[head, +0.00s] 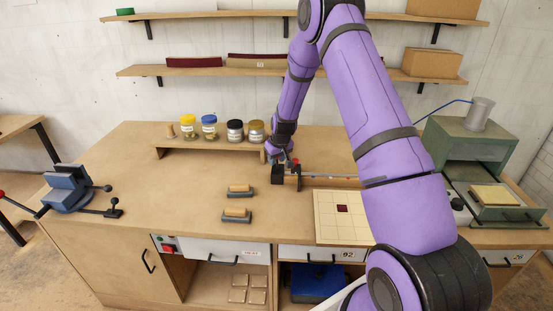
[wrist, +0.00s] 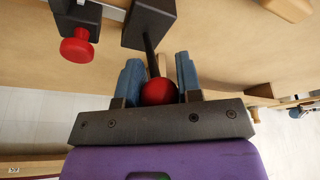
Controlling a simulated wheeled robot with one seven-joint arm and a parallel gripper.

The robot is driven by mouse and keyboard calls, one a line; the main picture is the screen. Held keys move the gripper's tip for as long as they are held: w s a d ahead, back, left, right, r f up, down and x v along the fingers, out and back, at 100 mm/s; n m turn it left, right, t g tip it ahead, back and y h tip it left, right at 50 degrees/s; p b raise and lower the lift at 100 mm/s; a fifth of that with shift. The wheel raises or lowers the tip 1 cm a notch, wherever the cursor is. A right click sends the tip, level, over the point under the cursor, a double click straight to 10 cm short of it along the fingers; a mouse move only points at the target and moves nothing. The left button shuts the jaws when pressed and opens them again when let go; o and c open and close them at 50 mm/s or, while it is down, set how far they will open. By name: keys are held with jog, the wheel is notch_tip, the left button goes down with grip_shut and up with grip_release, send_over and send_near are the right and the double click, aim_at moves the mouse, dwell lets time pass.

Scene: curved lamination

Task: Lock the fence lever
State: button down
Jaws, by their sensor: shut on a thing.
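The fence lever is a thin black rod with a red ball knob (wrist: 158,93) in the wrist view. Its rod runs from the knob up to a dark block (wrist: 145,24). My gripper (wrist: 159,76) has its two blue fingers on either side of the knob and is shut on it. In the head view my gripper (head: 281,156) is at the dark fence block (head: 277,174), at the left end of a metal rail (head: 335,177). The knob in my grip is hard to make out there. A second red knob (wrist: 77,46) sits on a clamp beside the block, apart from my fingers.
A gridded board (head: 330,225) lies right of the fence. Two wooden-handled blocks (head: 240,191) lie to its front left. A low shelf (head: 205,148) with several jars stands behind left. A blue vise (head: 68,188) and green press (head: 465,150) flank the bench.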

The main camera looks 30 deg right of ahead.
jog(key=shift+a, duration=0.25)
jog(key=c, duration=0.8)
grip_release()
jog(key=shift+d, duration=0.1)
jog(key=shift+r, duration=0.25)
jog(key=v, duration=1)
jog(key=shift+s+r, duration=0.1)
